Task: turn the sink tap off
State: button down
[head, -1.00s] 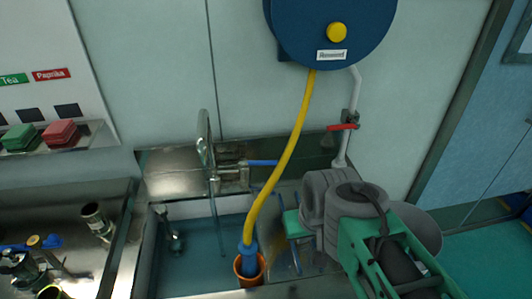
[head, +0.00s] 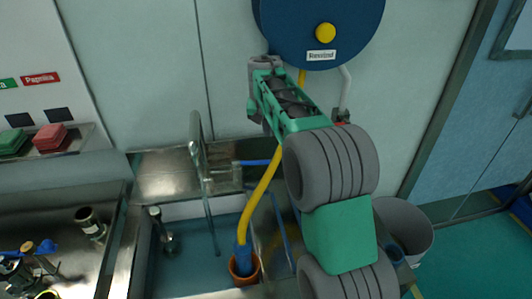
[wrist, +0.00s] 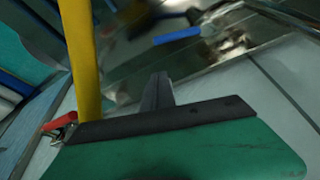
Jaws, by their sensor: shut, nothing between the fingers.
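The sink tap (head: 196,140) has a tall curved metal spout over the basin and a blue lever (head: 254,162) sticking out to the right. A thin grey line runs down from the spout into the basin; I cannot tell whether it is running water. In the wrist view the blue lever (wrist: 177,34) shows at the upper middle, blurred. My gripper (wrist: 157,90) is shut and empty, with its dark fingers apart from the lever. In the head view my arm reaches up in front of the wall, and the fingers are not clearly visible.
A yellow hose (head: 262,196) hangs from the blue reel (head: 320,22) into an orange pot (head: 243,272), just right of the lever. The hose (wrist: 82,55) also stands close to my gripper at left. A red valve handle (wrist: 62,121) is at lower left. A grey bin (head: 411,235) stands right.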

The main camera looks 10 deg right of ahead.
aim_at(251, 162)
jog(key=w, duration=0.1)
jog(key=w+f, duration=0.1)
jog(key=shift+w+f, duration=0.15)
jog(key=shift+w, duration=0.15)
notch_tip(251, 162, down, 10)
jog(key=p, duration=0.3)
jog(key=shift+s+a, duration=0.15)
jog(key=shift+s, duration=0.1)
jog(key=shift+f+m, duration=0.1)
jog(key=shift+m, duration=0.2)
